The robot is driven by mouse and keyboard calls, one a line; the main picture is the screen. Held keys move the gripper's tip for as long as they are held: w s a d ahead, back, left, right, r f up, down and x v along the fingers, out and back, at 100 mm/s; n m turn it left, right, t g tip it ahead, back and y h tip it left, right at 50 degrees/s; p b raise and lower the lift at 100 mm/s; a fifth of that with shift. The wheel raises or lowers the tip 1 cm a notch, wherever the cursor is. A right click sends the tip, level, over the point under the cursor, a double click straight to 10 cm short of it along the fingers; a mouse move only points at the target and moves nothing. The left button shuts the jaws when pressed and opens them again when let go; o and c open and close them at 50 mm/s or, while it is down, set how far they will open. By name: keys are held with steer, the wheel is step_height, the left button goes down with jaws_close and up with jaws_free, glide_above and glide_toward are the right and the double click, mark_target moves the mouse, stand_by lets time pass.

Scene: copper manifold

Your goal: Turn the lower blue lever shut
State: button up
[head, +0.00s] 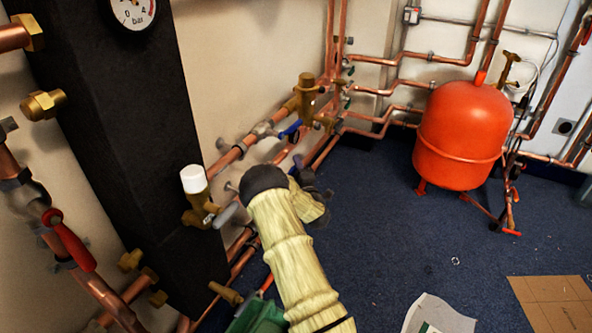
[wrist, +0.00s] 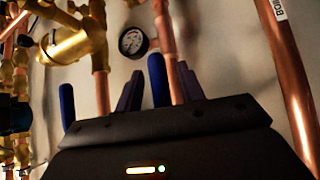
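In the head view one blue lever (head: 291,131) sits on the copper pipework by the wall. My gripper (head: 305,178) is below it, dark and partly hidden by my arm. In the wrist view a blue lever (wrist: 158,80) stands upright between the two dark fingers of my gripper (wrist: 158,88). The fingers are apart, with gaps beside the lever. A second blue lever (wrist: 67,106) is left of the fingers, outside them. Which of these two is the lower lever I cannot tell for sure. The gripper body hides the levers' lower ends.
Copper pipes (wrist: 288,80) run close to the right of my gripper, and a brass valve (wrist: 75,45) is at upper left. A black column (head: 130,130) stands left in the head view. A red tank (head: 462,135) stands at right; blue floor lies between.

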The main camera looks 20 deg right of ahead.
steer(key=shift+c, duration=0.5)
jaws_close()
